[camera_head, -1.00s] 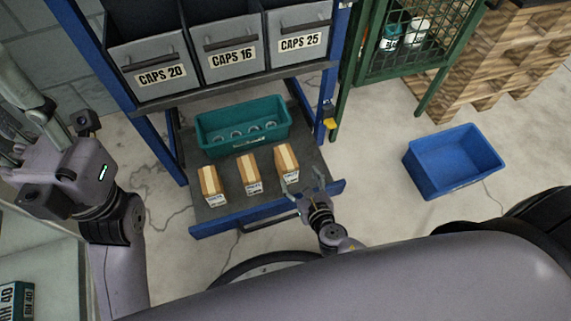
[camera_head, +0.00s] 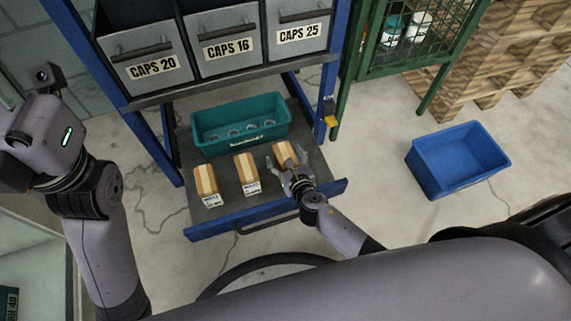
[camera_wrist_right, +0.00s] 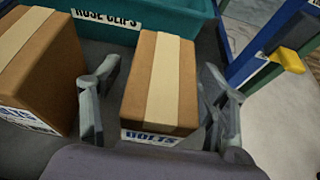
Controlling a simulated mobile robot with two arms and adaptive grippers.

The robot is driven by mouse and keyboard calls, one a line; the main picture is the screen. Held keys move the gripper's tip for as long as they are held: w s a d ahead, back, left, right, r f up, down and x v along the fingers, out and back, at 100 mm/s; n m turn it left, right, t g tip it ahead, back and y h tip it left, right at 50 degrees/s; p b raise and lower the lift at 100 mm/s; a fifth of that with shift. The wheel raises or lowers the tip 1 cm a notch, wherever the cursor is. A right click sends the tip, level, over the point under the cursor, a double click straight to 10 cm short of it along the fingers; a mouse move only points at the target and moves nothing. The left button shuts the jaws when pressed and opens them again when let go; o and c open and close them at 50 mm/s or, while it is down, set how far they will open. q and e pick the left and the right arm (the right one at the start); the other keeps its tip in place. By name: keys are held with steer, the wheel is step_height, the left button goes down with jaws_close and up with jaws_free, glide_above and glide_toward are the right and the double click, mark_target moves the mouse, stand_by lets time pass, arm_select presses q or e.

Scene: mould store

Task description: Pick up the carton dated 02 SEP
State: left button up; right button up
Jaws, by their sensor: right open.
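Three brown cartons with pale tape stand in a row on the dark pull-out shelf (camera_head: 226,205): left (camera_head: 206,181), middle (camera_head: 247,172) and right (camera_head: 284,152). Their white front labels are too small to read a date. My right gripper (camera_head: 290,168) is open at the right carton. In the right wrist view its fingers (camera_wrist_right: 158,108) stand on either side of this carton (camera_wrist_right: 160,75), whose label shows "BOLTS"; any date is hidden. The middle carton (camera_wrist_right: 38,65) is just left of the left finger. My left gripper's body (camera_head: 48,130) is at the left edge, its fingers cut off.
A teal bin (camera_head: 240,123) stands close behind the cartons, labelled "HOSE CLIPS" in the wrist view. Grey CAPS bins (camera_head: 230,58) hang above. A blue rack post (camera_head: 334,75) rises at the right. A blue crate (camera_head: 457,160) stands on the floor, with open floor around it.

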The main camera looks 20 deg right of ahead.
steer(key=c, duration=1.5)
